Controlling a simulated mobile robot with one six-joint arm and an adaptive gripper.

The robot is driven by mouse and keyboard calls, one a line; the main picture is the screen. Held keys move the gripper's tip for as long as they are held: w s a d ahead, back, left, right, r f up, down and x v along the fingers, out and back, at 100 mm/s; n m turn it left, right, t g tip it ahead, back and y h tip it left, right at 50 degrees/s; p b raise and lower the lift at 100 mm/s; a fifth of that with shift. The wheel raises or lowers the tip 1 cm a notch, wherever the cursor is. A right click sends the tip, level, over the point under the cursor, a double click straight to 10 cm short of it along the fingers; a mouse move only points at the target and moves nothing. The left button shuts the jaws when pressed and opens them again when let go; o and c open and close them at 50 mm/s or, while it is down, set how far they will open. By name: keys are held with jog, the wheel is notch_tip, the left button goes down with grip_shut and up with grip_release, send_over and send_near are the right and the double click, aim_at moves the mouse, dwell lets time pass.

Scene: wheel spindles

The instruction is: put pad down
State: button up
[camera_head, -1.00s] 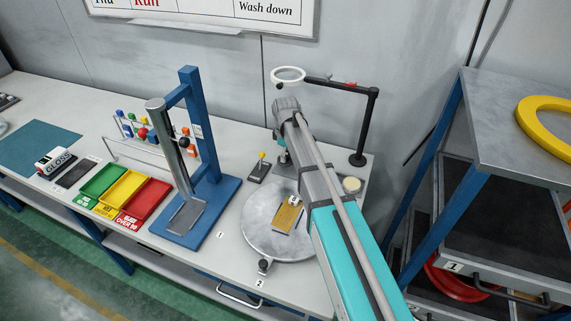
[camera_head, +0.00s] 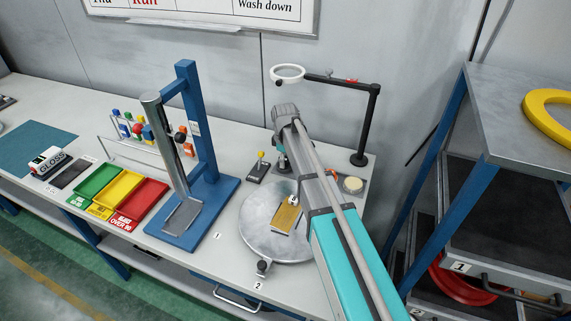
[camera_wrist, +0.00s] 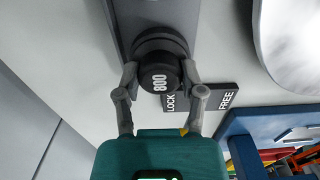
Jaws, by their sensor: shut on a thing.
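The pad (camera_wrist: 160,77) is a dark round piece marked 800, seen from above in the wrist view. My gripper (camera_wrist: 160,80) is shut on it, one finger on each side. The pad is over or on one end of a grey plate (camera_wrist: 124,14); I cannot tell whether it touches. A black LOCK/FREE label plate (camera_wrist: 212,97) lies beside it. In the head view my gripper (camera_head: 281,160) is small, behind my wrist and partly hidden, left of the arm. The plate (camera_head: 360,199) shows to the right of my arm, with a pale round piece (camera_head: 353,184) on it.
A round grey disc (camera_head: 262,235) with a brass-coloured block (camera_head: 287,217) lies in front of my arm. A yellow-knobbed lever (camera_head: 259,165) stands to the left. A ring lamp (camera_head: 287,73) on a black post (camera_head: 369,125) stands behind. A blue stand (camera_head: 207,160) is farther left.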

jog(key=shift+f, duration=0.25)
jog(key=o, duration=1)
jog(key=shift+r, duration=0.2)
notch_tip(320, 180, up, 12)
jog(key=p, duration=1.2)
dwell(0.5)
jog(key=s+d+m, duration=0.6)
jog(key=s+d, duration=0.2)
jog(key=s, duration=0.3)
jog(key=s+d+m, duration=0.7)
jog(key=s+d, duration=0.1)
jog(key=s, duration=0.4)
jog(key=shift+s+m, duration=0.3)
